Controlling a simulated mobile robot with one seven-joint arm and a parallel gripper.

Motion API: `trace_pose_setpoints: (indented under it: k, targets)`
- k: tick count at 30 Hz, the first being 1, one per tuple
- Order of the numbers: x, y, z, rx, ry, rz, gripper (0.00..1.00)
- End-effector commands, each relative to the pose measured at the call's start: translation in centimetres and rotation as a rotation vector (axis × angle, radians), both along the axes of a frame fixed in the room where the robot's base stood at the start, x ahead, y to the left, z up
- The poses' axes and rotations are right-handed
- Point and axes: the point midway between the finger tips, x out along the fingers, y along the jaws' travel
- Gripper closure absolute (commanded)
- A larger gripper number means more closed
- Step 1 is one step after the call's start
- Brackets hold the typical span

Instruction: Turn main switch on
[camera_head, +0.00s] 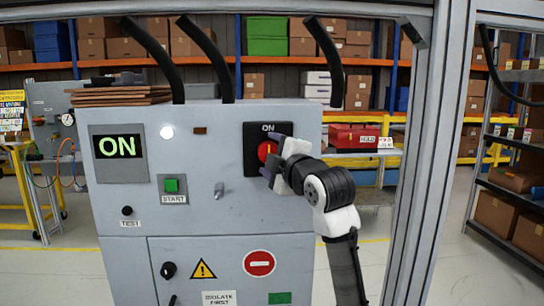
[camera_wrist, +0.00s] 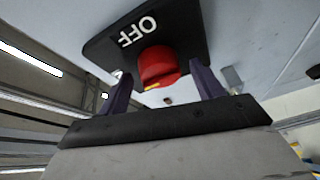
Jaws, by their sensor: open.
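The main switch is a red round knob (camera_head: 265,151) on a black plate (camera_head: 252,133) at the upper right of a grey control panel. The plate reads ON at its top. A short yellow mark on the knob looks upright in the head view. My gripper (camera_head: 273,158) is open at the knob, one finger above right and one below. In the wrist view the red knob (camera_wrist: 158,67) shows between the two spread fingers (camera_wrist: 162,90), with OFF on the plate beyond it. I cannot tell whether the fingers touch the knob. A display (camera_head: 118,146) reads ON in green.
A white lamp (camera_head: 167,132) is lit on the panel. A green START button (camera_head: 172,186), a small metal lever (camera_head: 219,190) and a black TEST knob (camera_head: 127,210) are left of my gripper. A metal frame post (camera_head: 420,150) stands right of my arm.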

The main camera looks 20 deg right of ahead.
Motion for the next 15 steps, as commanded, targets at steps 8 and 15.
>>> trace_pose_setpoints:
  k: [8,15]
  targets:
    - [-3.9,-0.5,-0.3,-0.002,-0.004,-0.003,0.33]
    - [-9.4,-1.0,-0.5,-0.002,-0.003,-0.003,0.33]
